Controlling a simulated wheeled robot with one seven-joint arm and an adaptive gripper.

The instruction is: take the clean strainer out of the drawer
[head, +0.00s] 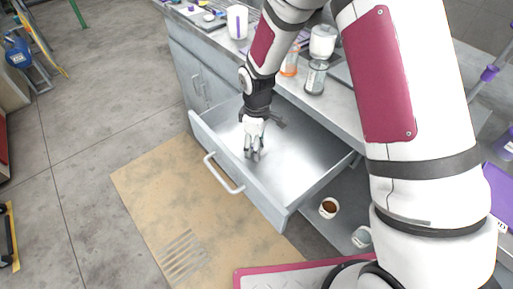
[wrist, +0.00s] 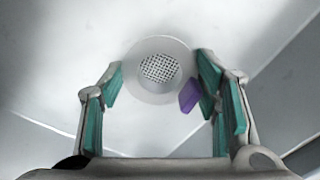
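The strainer (wrist: 160,68) is a round pale disc with a perforated grey middle and a purple tab (wrist: 189,96). In the wrist view it lies on the drawer floor, ahead of my fingers. The drawer (head: 300,165) is pulled open and is bare metal inside. My gripper (head: 253,153) points down into it near its front wall. In the wrist view my gripper (wrist: 160,80) is open, its teal-padded fingers apart on both sides of the strainer. The purple tab is close to the right finger; I cannot tell if they touch. The strainer is hidden in the head view.
The drawer's front wall with its handle (head: 222,174) stands close to my gripper. Above, the counter holds a jar (head: 315,77), an orange bottle (head: 290,63) and a white cup (head: 237,22). Cups (head: 329,208) stand on a lower shelf. A tan mat (head: 190,210) covers the floor in front.

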